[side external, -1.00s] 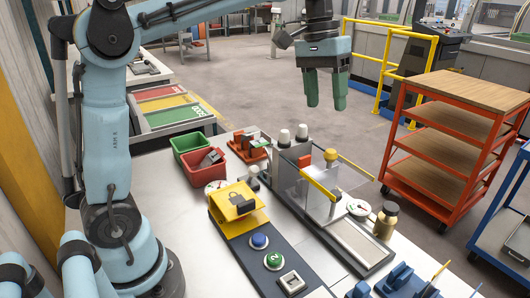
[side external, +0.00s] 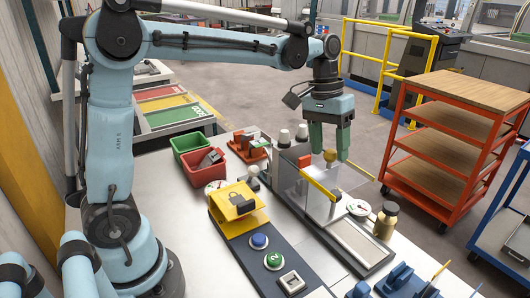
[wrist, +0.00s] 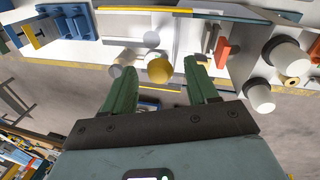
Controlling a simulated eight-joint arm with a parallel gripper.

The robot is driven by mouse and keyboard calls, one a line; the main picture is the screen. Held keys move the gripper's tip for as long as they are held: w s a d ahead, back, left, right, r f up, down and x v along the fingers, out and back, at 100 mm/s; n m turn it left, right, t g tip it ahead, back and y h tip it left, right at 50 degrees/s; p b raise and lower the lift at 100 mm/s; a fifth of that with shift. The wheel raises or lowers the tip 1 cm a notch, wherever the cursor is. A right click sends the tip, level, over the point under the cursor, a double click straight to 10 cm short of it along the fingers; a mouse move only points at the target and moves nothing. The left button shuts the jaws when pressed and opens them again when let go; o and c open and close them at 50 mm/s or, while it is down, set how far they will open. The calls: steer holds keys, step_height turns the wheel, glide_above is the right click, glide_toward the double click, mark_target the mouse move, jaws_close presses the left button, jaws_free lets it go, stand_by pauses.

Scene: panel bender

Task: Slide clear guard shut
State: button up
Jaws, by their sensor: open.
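The clear guard (side external: 345,178) is a transparent panel with a yellow strip along one edge, standing over a rail bed (side external: 360,243) on the bench. A yellow round knob (side external: 330,155) is by the guard's far end; it also shows in the wrist view (wrist: 160,69). My gripper (side external: 331,149) has green fingers pointing down, and they are apart. In both views the knob appears between the fingertips, with gaps at each side in the wrist view. I cannot tell whether a finger touches the knob or the guard.
A yellow bracket with a padlock mark (side external: 238,208) and a panel with a blue button (side external: 259,241) and a green button (side external: 273,260) stand left of the guard. A brass bottle (side external: 386,220) is at its right. White-capped posts (side external: 301,132) stand close behind.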

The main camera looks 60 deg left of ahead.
steer(key=shift+d+f, duration=0.1)
steer(key=shift+f, duration=0.5)
steer(key=shift+c, duration=0.4)
jaws_close()
